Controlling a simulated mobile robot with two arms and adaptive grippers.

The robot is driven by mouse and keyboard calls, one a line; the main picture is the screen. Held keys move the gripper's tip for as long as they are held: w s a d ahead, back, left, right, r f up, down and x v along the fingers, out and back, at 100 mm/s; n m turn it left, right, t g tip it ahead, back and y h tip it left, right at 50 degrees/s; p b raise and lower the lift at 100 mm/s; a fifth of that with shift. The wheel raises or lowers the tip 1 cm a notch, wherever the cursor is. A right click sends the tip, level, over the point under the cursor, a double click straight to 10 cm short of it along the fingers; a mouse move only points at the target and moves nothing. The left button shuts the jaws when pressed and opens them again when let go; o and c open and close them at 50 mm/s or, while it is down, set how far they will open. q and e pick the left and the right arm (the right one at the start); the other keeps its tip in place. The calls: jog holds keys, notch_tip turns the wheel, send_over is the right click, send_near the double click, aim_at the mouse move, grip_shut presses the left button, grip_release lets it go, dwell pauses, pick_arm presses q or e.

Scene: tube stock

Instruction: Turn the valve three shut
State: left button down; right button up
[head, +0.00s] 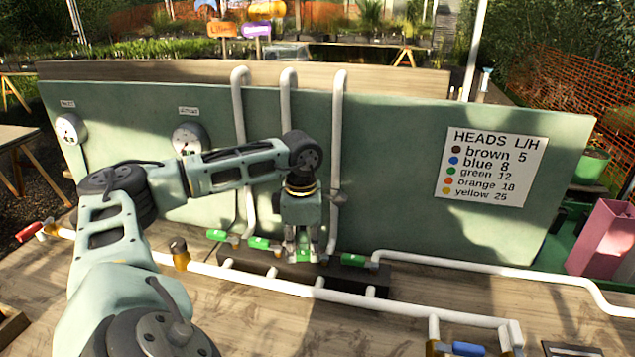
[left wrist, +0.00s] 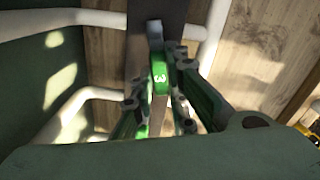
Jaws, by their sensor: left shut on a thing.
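The valve three handle is a green lever marked 3, seen in the left wrist view (left wrist: 160,78) between the two fingers. In the head view, my left gripper (head: 303,250) reaches down over the row of green levers and is shut on the third one from the left, the valve three handle (head: 304,258). The same gripper (left wrist: 160,97) shows its fingers on both sides of the lever. The gripper hides part of the lever and its stem in the head view. My right gripper is in neither view.
Close beside it are green levers to the left (head: 258,243) and right (head: 353,260), on a dark block (head: 290,274). White pipes (head: 338,160) rise behind against a green panel (head: 390,150). A sign (head: 491,166) lists colours and numbers. A blue-handled valve (head: 467,348) is front right.

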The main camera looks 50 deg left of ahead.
pick_arm(q)
jog(key=shift+w+a+r+m, duration=0.1)
jog(key=shift+w+a+m, duration=0.15)
jog(key=shift+m, duration=0.5)
jog(key=shift+w+a+m, duration=0.25)
jog(key=shift+m, duration=0.5)
jog(key=c, duration=1.7)
grip_release()
notch_tip(320, 180, up, 12)
jog(key=shift+f, duration=0.1)
